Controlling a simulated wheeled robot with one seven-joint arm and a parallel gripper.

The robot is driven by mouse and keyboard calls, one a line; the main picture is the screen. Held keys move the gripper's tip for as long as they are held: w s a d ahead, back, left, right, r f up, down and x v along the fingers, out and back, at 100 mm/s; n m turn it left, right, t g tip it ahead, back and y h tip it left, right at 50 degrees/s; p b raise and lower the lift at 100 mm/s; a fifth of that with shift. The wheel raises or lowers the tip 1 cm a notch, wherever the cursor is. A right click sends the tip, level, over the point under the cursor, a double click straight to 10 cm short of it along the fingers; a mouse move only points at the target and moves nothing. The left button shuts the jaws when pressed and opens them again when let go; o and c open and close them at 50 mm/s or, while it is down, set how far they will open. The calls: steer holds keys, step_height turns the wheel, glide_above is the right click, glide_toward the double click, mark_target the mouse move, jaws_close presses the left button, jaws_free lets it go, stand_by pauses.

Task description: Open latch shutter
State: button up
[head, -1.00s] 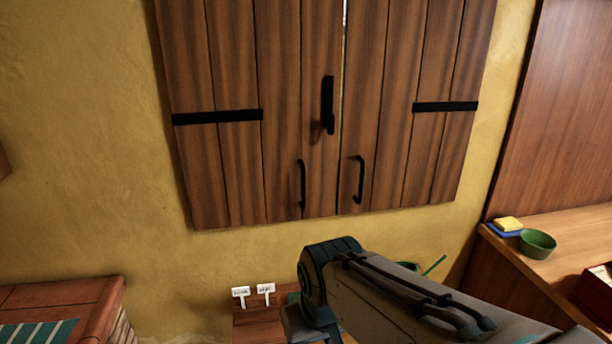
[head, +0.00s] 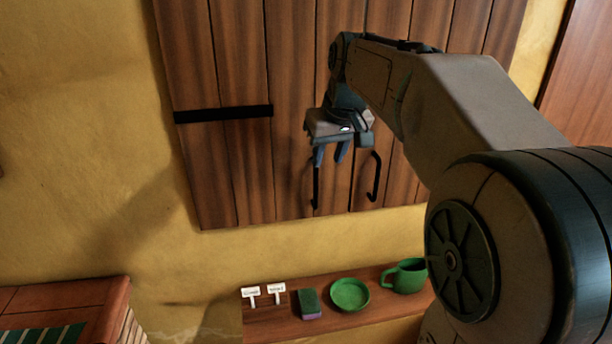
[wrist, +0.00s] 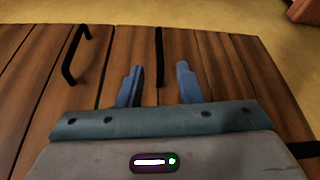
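The wooden shutter has a left panel (head: 235,165) and a right panel (head: 395,185), which look closed. A black handle is on each, the left handle (head: 316,187) and the right handle (head: 377,178). The black latch above the left handle is hidden behind my gripper and arm in the head view. My gripper (head: 331,154) is open, fingers pointing down, in front of the shutter near the top of the left handle. In the wrist view, the left handle (wrist: 159,50) appears between the open fingers; the right handle (wrist: 70,65) is to the left. Contact cannot be told.
A brick counter (head: 95,300) stands at lower left. My arm covers the right side.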

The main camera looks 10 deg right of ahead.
mark_target(317, 183)
steer(key=x, duration=0.4)
steer(key=w+x, duration=0.1)
steer(key=x, duration=0.8)
steer(key=shift+w+r+p, duration=0.15)
steer(key=shift+w+p, duration=0.05)
steer(key=shift+p, duration=0.2)
jaws_close()
